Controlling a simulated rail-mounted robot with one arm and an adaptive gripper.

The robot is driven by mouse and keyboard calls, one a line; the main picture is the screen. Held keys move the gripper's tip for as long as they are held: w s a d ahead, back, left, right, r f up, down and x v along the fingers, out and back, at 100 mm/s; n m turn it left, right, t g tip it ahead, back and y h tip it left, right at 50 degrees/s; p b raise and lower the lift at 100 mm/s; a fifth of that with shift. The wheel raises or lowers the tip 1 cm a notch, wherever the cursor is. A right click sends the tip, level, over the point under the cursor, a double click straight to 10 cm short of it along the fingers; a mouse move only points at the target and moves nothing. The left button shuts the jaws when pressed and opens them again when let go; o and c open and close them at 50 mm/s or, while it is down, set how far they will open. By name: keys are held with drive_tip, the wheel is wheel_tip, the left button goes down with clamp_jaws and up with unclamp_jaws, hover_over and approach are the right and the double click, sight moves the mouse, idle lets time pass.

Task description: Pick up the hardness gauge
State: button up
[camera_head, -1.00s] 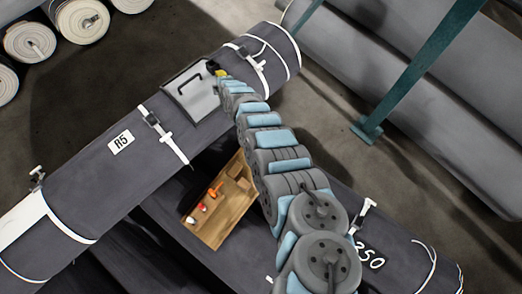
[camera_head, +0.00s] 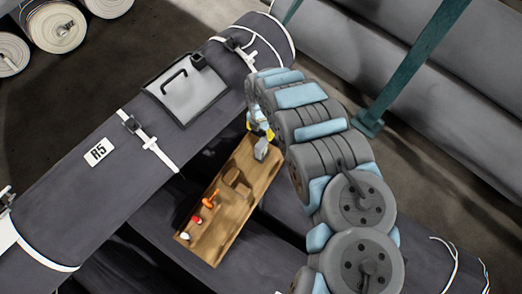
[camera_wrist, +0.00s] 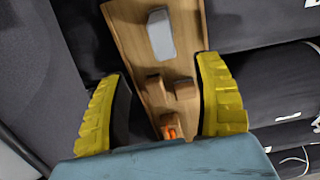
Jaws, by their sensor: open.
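A small rounded grey device (camera_wrist: 160,35), which looks like the hardness gauge, lies at the far end of a narrow wooden tray (camera_wrist: 127,42). In the head view the grey device (camera_head: 261,150) shows at the tray's upper end, just below my yellow-fingered gripper (camera_head: 260,131). In the wrist view my gripper (camera_wrist: 160,92) is open and empty, its two yellow fingers spread over the tray. The grey device appears beyond the fingertips, not between them. Whether a finger touches the tray cannot be told.
The wooden tray also holds wooden blocks (camera_head: 238,183), an orange item (camera_head: 210,198) and a red item (camera_head: 196,220). A big dark roll marked R5 (camera_head: 70,180) carries a grey plate with a handle (camera_head: 188,95). A green post (camera_head: 410,70) stands at right.

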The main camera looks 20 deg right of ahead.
sight(261, 143)
wheel_tip(261, 143, down, 10)
drive_tip(key=b, duration=0.4)
drive_tip(key=shift+r, duration=0.1)
drive_tip(key=f+b, duration=0.1)
drive_tip(key=f, duration=0.2)
drive_tip(key=f+b, duration=0.1)
drive_tip(key=shift+s+f+b, duration=0.25)
drive_tip(key=shift+f+b, duration=0.1)
drive_tip(key=shift+f, duration=0.05)
drive_tip(key=shift+d+r, duration=0.1)
clamp_jaws()
drive_tip(key=shift+w, duration=0.1)
